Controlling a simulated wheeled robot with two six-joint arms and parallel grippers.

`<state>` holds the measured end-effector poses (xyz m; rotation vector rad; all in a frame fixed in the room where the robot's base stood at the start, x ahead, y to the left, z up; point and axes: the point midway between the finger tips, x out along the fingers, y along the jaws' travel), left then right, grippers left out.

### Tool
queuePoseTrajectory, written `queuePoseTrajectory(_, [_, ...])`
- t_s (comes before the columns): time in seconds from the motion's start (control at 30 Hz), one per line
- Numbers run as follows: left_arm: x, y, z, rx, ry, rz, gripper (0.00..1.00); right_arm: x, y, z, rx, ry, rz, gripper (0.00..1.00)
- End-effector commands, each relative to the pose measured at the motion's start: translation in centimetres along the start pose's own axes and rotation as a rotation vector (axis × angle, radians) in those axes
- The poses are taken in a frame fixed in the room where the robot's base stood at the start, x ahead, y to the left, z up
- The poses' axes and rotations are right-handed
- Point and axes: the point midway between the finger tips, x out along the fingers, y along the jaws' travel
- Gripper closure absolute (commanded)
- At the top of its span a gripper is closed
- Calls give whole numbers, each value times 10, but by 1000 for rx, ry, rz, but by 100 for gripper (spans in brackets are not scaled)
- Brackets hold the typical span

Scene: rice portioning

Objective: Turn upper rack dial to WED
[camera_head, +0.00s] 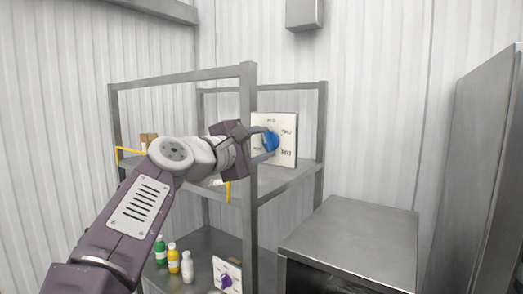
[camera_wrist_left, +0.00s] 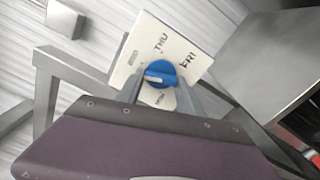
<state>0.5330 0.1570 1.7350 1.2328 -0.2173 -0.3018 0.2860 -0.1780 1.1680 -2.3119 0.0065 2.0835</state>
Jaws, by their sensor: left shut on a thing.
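The upper rack dial is a blue knob (camera_head: 270,141) on a white panel (camera_head: 288,118) standing on the upper shelf. In the left wrist view the knob (camera_wrist_left: 163,69) has a pale pointer mark directed left. THU and FRI read clearly on the panel (camera_wrist_left: 150,28); a small blurred label is at its upper left, another below the knob. Whatever label lies straight left of the pointer is hidden by a finger. My left gripper (camera_head: 268,133) is shut on the knob, with one finger on each side in the wrist view (camera_wrist_left: 160,88). My right gripper is not in view.
The grey rack's front post (camera_head: 249,210) stands close beside my left wrist. The lower shelf (camera_head: 205,240) holds green, yellow and white bottles (camera_head: 173,262) and a panel with a purple dial (camera_head: 226,281). A bare-topped metal cabinet (camera_head: 352,235) stands right of the rack.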

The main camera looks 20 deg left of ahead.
Motion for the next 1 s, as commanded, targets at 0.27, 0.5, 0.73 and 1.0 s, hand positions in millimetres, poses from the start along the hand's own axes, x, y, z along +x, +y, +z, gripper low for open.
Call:
queuePoseTrajectory(0.27, [0, 0, 0, 189, 0, 2, 97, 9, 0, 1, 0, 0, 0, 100])
queuePoseTrajectory(0.5, [0, 1, 0, 285, 1, 1, 97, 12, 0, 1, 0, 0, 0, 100])
queuePoseTrajectory(0.73, [0, 2, 0, 321, 1, 1, 97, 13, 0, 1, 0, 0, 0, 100])
queuePoseTrajectory(1.0, [0, 2, 0, 326, 0, 1, 97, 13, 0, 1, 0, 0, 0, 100])
